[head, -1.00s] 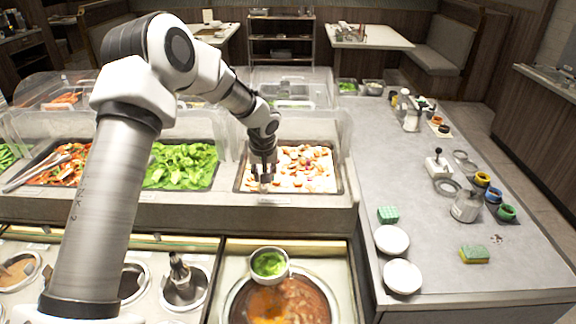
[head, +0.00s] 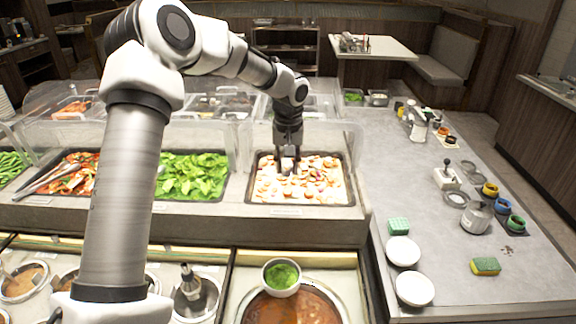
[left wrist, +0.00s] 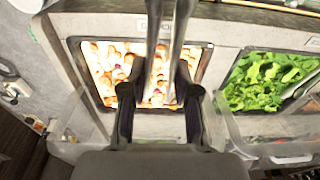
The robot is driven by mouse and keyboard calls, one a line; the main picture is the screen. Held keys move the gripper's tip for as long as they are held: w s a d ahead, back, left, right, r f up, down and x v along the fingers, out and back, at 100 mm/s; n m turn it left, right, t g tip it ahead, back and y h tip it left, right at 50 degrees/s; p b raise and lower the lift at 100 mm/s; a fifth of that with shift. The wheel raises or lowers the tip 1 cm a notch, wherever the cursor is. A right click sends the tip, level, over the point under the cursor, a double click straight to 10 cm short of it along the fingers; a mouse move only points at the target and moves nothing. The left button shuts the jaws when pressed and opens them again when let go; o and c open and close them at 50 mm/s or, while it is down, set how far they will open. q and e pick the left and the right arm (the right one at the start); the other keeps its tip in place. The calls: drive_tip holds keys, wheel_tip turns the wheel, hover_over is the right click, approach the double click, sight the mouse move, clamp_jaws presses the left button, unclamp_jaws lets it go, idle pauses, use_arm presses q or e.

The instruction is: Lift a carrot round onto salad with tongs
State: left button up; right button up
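A black tray (head: 250,199) of pale orange-and-white rounds, apparently the carrot rounds (head: 322,180), sits in the counter and also shows in the left wrist view (left wrist: 104,62). The green leafy salad (head: 192,174) fills the tray left of it; it is at right in the left wrist view (left wrist: 262,82). My left gripper (head: 288,166) points down over the rounds. In the left wrist view its dark fingers (left wrist: 160,62) flank two metal bars (left wrist: 181,30), which look like held tongs. Their tips are hidden. My right gripper is not in view.
Clear guards (head: 335,135) stand behind the trays. Other tongs (head: 40,178) lie across a tray of orange-red food at left. Sauce wells and a green-filled bowl (head: 282,277) are in front. White plates (head: 403,251) and a sponge (head: 486,266) are on the right counter.

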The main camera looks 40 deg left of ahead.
use_arm(q)
drive_tip(key=shift+f, duration=0.1)
wheel_tip(320, 180, down, 10)
drive_tip(key=b, duration=0.7)
